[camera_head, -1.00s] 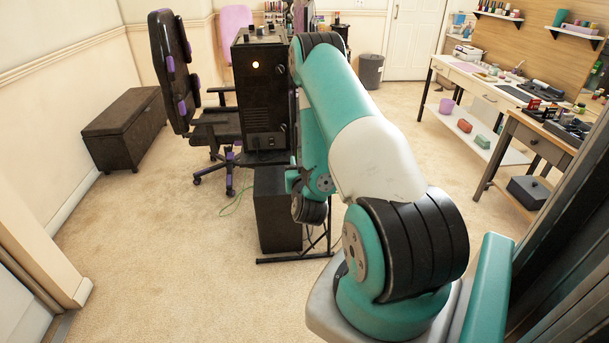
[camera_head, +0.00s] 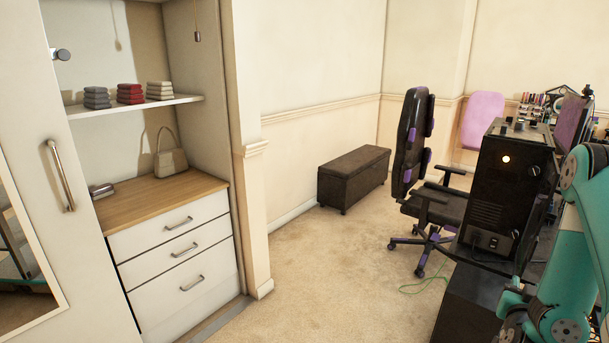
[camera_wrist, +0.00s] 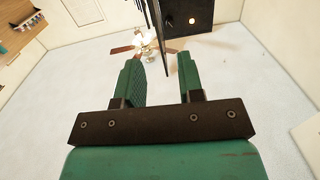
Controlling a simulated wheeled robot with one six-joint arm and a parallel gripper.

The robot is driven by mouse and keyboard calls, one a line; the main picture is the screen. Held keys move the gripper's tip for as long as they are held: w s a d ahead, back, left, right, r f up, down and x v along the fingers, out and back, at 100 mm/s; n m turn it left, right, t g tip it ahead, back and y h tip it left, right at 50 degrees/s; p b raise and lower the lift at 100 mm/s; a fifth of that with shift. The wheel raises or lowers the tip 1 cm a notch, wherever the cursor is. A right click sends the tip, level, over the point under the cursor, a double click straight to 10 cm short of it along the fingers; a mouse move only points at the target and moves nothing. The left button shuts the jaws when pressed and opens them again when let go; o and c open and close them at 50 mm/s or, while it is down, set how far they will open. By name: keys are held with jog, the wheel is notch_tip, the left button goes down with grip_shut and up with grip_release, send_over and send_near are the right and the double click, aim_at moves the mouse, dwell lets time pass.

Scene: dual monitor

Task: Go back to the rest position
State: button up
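My gripper (camera_wrist: 160,78) shows in the wrist view with its two green fingers apart and nothing between them. Beyond the fingers are a ceiling fan with a light (camera_wrist: 147,42), pale ceiling and dark equipment, so the gripper seems to point upward. In the head view, part of my teal arm stands at the right edge, in front of the desk equipment; my gripper is not clearly seen there.
A black box-like unit (camera_head: 503,190) stands at the right, close to my arm. A black and purple chair (camera_head: 420,185) and a dark bench (camera_head: 354,178) stand behind. A closet with white drawers (camera_head: 180,262) is at left. Carpet (camera_head: 340,270) between is clear.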

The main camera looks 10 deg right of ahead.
jog(key=w+a+r+n+t+y, duration=0.2)
jog(key=w+a+r+n+y, duration=0.25)
jog(key=w+a+y, duration=0.45)
jog(key=a+r+n+g+y, duration=0.1)
jog(key=a+r+n+y, duration=0.15)
jog(key=a, duration=0.65)
jog(key=a+r+n+g+y, duration=0.15)
jog(key=a+r+y, duration=0.25)
jog(key=a, duration=0.5)
jog(key=s+a+r+n+g+y, duration=0.25)
jog(key=s+a+r+g, duration=0.2)
jog(key=a, duration=0.45)
jog(key=s+a+r+n+g, duration=0.2)
jog(key=s+g, duration=0.1)
jog(key=s, duration=0.7)
jog(key=s+a+r+n+g, duration=0.2)
jog(key=s+a+n+g, duration=0.1)
jog(key=s, duration=0.8)
jog(key=shift+a+r+n+g+h, duration=0.3)
jog(key=shift+a+r+g+h, duration=0.05)
jog(key=shift+r+g+h, duration=0.05)
jog(key=shift+a, duration=0.1)
